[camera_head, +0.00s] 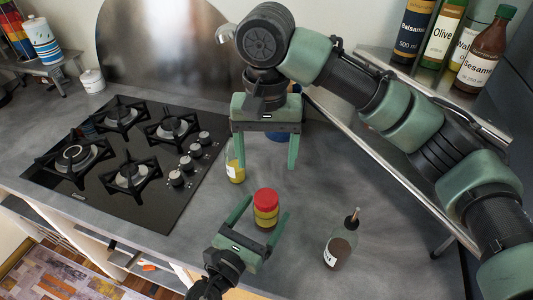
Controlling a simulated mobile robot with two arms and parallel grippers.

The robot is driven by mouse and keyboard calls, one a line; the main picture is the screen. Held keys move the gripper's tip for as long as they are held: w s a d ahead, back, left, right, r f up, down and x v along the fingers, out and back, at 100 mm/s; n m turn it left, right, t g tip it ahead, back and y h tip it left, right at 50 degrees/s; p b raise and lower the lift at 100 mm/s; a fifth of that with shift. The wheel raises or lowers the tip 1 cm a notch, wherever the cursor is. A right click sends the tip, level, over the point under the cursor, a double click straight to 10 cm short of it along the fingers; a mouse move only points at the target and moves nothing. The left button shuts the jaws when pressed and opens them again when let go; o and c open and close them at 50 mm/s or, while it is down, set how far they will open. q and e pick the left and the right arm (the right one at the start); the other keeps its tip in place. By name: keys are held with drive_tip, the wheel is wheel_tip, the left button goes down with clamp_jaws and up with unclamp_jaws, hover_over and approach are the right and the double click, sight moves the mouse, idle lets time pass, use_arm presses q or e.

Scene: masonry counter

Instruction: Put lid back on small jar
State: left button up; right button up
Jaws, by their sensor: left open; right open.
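A small jar (265,221) with yellowish contents stands on the counter near the front edge. A red lid (266,198) sits on its top; I cannot tell how tightly it is seated. My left gripper (267,207) is open at the jar's near side, with one finger to each side of the jar in the picture. I cannot tell whether either finger touches it. My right gripper (266,168) is open and empty, pointing down above and behind the jar.
A yellow bottle (236,173) is partly hidden by my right gripper. A dark sauce bottle (338,248) stands to the right. A blue object (284,136) is behind my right gripper. A black gas hob (130,160) lies left. Several bottles line a raised shelf (375,60).

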sight(259, 219)
use_arm(q)
drive_tip(key=b+v, duration=0.1)
drive_tip(key=v, duration=0.3)
drive_tip(key=shift+s+a+f, duration=0.15)
drive_tip(key=shift+s, duration=0.15)
drive_tip(key=shift+s+a, duration=0.25)
drive_tip(key=shift+s, duration=0.2)
